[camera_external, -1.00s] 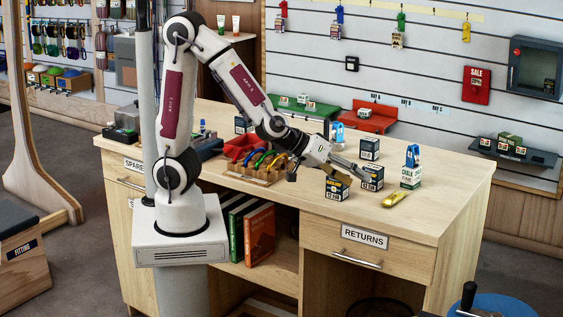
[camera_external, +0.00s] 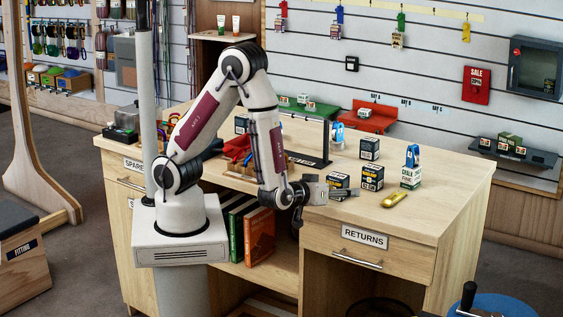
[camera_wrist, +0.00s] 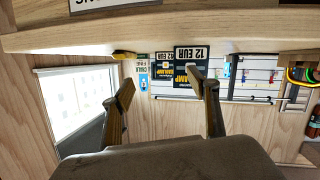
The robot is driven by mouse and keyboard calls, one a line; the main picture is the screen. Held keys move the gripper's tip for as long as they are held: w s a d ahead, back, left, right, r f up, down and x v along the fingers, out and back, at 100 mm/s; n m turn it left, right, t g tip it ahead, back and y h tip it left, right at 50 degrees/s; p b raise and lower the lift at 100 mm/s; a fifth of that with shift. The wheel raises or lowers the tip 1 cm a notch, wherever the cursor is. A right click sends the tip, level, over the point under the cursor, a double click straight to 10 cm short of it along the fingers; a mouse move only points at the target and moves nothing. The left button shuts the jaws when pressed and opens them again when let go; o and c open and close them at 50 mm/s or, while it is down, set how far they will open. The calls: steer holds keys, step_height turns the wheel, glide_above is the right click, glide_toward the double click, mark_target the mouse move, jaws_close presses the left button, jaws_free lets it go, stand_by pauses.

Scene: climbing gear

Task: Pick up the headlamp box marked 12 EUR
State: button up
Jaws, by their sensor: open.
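The headlamp box marked 12 EUR (camera_wrist: 191,53) is dark with a pale label and appears upside down in the wrist view, ahead of my fingers, with the right finger overlapping its edge. In the external view this box (camera_external: 339,181) stands near the counter's front, partly hidden by my gripper (camera_external: 352,192). My gripper is open, roughly level, pointing right, low at the counter's front edge. In the wrist view, my gripper (camera_wrist: 172,90) has its fingers apart with nothing held. A similar box marked 42 EUR (camera_external: 373,178) stands just right of it.
Another dark box (camera_external: 369,148) stands farther back. The counter's front edge (camera_wrist: 60,42) is close in the wrist view.

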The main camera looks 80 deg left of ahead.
mark_target(334, 179)
steer(key=s+a+y, duration=0.1)
steer(key=s+y, duration=0.1)
steer(key=shift+a+f+y, duration=0.1)
steer(key=shift+a+y, duration=0.2)
steer(key=shift+a, duration=0.05)
steer(key=shift+s+a+r+t+y, duration=0.15)
steer(key=shift+s+a+r+y, duration=0.1)
steer(key=shift+s+y, duration=0.25)
steer(key=shift+s+a+r+t+y, duration=0.15)
steer(key=shift+s+a+y, duration=0.1)
steer(key=shift+s+y, duration=0.25)
steer(key=shift+w+a, duration=0.1)
steer(key=shift+x, duration=1.15)
steer(key=shift+w+a, duration=0.1)
steer(key=shift+w, duration=0.05)
steer(key=shift+x, duration=2.45)
steer(key=shift+w+r, duration=0.1)
steer(key=c, duration=1.3)
